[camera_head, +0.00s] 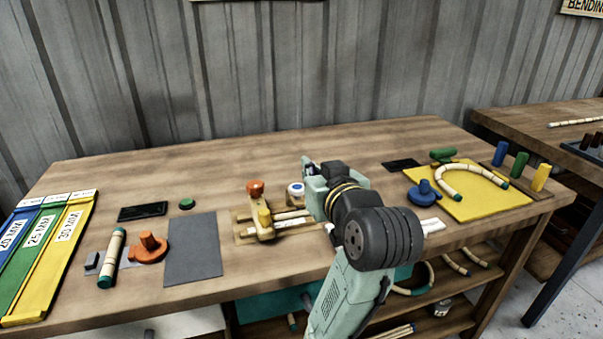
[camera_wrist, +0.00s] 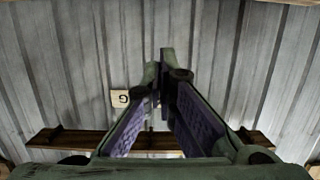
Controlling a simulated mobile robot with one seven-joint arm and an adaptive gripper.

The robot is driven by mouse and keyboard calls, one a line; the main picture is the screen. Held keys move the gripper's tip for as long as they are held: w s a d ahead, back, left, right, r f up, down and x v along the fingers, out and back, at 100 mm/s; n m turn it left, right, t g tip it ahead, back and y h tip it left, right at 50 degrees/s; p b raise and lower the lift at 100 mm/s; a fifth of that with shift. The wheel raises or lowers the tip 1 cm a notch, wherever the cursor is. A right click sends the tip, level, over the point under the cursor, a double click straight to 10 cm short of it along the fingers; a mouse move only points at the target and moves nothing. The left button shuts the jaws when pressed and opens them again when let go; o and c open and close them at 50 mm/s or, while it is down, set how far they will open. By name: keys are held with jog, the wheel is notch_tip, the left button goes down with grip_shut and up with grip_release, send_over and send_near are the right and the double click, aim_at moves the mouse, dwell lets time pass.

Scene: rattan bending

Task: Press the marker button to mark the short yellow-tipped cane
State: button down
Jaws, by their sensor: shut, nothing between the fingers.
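My gripper (camera_head: 309,170) is shut and empty above the middle of the bench. In the wrist view its finger pads (camera_wrist: 164,75) converge at the tips against a grey wall. A white round button with a blue top (camera_head: 296,187), which looks like the marker button, stands just left of and below the gripper in the picture. I cannot tell whether they touch. A light cane (camera_head: 291,216) lies in the wooden fixture (camera_head: 243,235), partly behind a yellow-topped post (camera_head: 264,218). Its tip colour is too small to tell, and my arm hides the fixture's right end.
An orange knob (camera_head: 255,187) stands on the fixture. A green-tipped cane (camera_head: 113,258), an orange clamp (camera_head: 149,248) and a grey mat (camera_head: 193,250) lie left. A yellow board (camera_head: 460,203) with a bent cane (camera_head: 474,171) and a blue clamp (camera_head: 422,194) are right. The bench's back strip is clear.

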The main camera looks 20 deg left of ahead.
jog(key=shift+d+f, duration=0.5)
jog(key=shift+d, duration=0.05)
jog(key=shift+a, duration=0.1)
jog(key=p, duration=0.3)
send_over(300, 191)
notch_tip(300, 191, down, 2)
jog(key=shift+f, duration=0.25)
jog(key=f, duration=0.2)
jog(key=shift+d+f, duration=0.2)
jog(key=shift+f, duration=0.75)
